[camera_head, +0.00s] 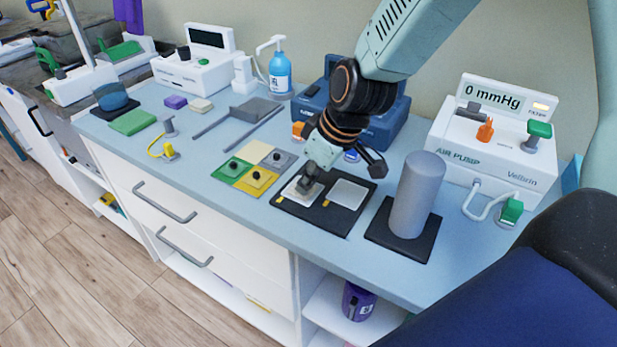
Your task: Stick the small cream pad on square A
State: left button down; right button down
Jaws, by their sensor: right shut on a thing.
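A black board (325,220) lies near the counter's front edge with two pale squares on it. The right pale square (348,194) is bare. My right gripper (309,188) comes down from the upper right and is shut over the left pale square (290,193). It appears to grip a small cream pad, largely hidden by the fingers; I cannot tell whether the pad touches the square. I cannot read which square is A. My left gripper is not in view.
A four-colour tile (231,171) with black knobs lies left of the board; its tan quarter is bare. A grey cylinder (418,190) stands on a black base to the right. An air pump (497,150) and a blue case (390,125) stand behind.

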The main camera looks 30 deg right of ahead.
aim_at(309, 192)
dwell(0.3)
jog(key=c, duration=1.3)
grip_release()
jog(key=shift+c, duration=0.2)
jog(key=shift+r, duration=0.15)
notch_tip(309, 192, up, 7)
jog(key=p, duration=0.6)
jog(key=shift+p, duration=0.35)
jog(key=shift+f, duration=0.2)
